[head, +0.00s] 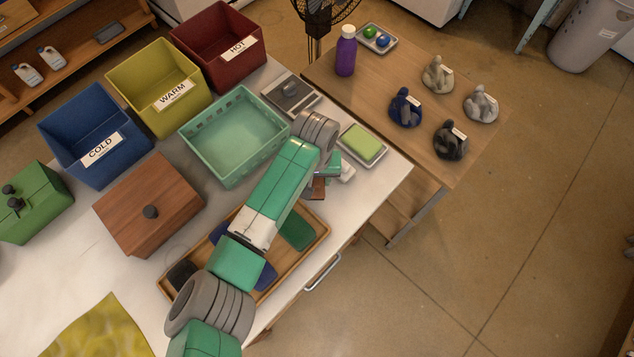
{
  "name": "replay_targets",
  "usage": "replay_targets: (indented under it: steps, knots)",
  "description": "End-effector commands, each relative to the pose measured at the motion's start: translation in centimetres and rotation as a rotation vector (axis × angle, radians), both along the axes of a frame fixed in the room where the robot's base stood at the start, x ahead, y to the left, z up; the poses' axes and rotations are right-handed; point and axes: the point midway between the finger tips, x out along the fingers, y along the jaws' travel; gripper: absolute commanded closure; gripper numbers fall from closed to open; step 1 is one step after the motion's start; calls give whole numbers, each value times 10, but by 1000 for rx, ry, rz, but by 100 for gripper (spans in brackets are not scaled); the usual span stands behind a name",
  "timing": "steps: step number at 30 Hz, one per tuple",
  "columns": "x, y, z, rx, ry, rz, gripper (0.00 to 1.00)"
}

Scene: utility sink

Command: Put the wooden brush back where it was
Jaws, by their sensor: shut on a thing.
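My gripper (325,180) is beyond the end of my arm, near the right edge of the white counter, and partly hidden by my wrist. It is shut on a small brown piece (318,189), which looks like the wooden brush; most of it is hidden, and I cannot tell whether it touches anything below. A wooden tray (322,236) lies under my arm on the counter, just below the gripper in the picture. The tray holds a dark green item (297,231), a blue item (266,276) and a black item (182,272), some partly covered by my arm.
A soap dish with a green bar (363,142) sits right of my wrist. A mint basket (234,135) and a grey tray with a dark item (290,92) are to the left. A wooden lidded box (148,200) and labelled bins stand further left.

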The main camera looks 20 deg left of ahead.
Motion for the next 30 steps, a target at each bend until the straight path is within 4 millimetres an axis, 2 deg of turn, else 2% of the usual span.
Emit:
replay_targets:
  steps: [3, 9, 20, 21, 24, 30]
  knots:
    - [0, 0, -5, 0, -1, -1, 84]
    - [0, 0, -36, 1, 0, -1, 84]
    - [0, 0, -41, 0, -1, 0, 84]
    - [0, 0, -42, 0, -1, 0, 57]
    - [0, 0, -41, 0, -1, 0, 37]
    - [0, 0, -41, 0, -1, -1, 37]
